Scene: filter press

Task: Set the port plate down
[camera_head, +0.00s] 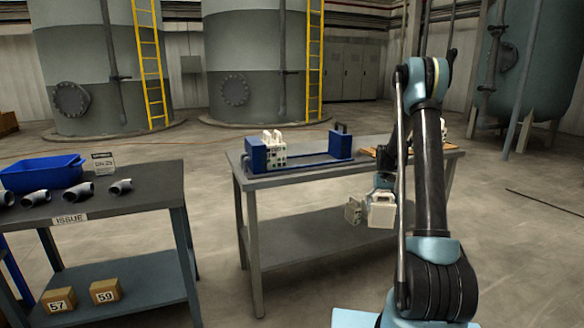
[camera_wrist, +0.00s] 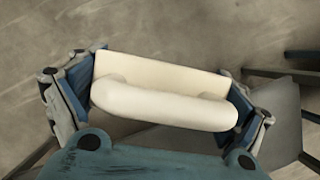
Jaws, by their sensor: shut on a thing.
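The port plate is cream with a thick rounded bar handle (camera_wrist: 165,105). In the wrist view its flat body (camera_wrist: 160,70) lies beyond the handle. My gripper (camera_wrist: 158,100) is shut on it, with a blue-padded finger at each end. In the head view my gripper (camera_head: 383,198) hangs low in front of the grey table (camera_head: 315,176), with pale parts at its end; I cannot separate plate from fingers there. The plate is in the air, apart from any surface I can see. The blue press frame (camera_head: 325,158) stands on the table with several cream plates (camera_head: 273,146) at its left end.
A wooden board (camera_head: 450,146) lies at the table's right, partly hidden by my arm. The table has a lower shelf (camera_head: 310,235). At left, the issue bench (camera_head: 125,200) carries a blue bin (camera_head: 42,174) and pipe elbows (camera_head: 78,193). Open floor lies between them.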

